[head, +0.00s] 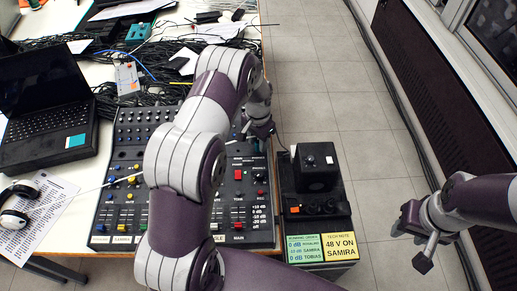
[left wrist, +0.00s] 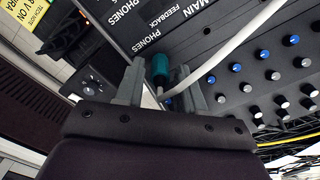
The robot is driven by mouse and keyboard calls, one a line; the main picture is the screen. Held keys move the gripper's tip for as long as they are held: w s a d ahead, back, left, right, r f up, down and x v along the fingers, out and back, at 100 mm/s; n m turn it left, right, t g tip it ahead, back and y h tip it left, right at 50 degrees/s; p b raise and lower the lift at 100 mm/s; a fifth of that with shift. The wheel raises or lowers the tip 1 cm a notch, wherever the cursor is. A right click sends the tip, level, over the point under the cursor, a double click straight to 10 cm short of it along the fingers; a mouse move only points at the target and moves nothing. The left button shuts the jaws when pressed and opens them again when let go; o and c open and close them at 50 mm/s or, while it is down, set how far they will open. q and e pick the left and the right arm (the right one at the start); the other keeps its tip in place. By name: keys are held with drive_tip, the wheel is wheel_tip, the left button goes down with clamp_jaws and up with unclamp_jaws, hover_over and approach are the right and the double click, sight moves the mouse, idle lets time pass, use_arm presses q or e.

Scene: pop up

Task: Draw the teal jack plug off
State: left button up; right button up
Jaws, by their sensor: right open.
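The teal jack plug (left wrist: 160,67) shows in the left wrist view at the mixer's upper panel, by the PHONES lettering, with a pale cable (left wrist: 222,50) near it. My left gripper (head: 261,131) is over the mixer's upper right edge in the head view. In the left wrist view its two fingers stand apart on either side of the plug, with a visible gap. In the head view my left arm and gripper hide the plug, and I cannot make it out. My right gripper (head: 411,236) is open and empty over the floor at right.
The mixer (head: 118,196) lies on the table, partly covered by my left arm. A black box (head: 314,165) on a labelled unit stands to its right. A laptop (head: 45,100), headphones (head: 15,218) and tangled cables lie left and behind. Floor on the right is clear.

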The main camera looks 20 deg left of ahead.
sight(258, 142)
use_arm(q)
clamp_jaws()
drive_tip(key=shift+r, duration=0.1)
drive_tip(key=shift+r, duration=0.3)
wheel_tip(258, 142, up, 6)
drive_tip(key=p, duration=0.5)
drive_tip(key=shift+r, duration=0.25)
drive_tip(key=shift+f, duration=0.1)
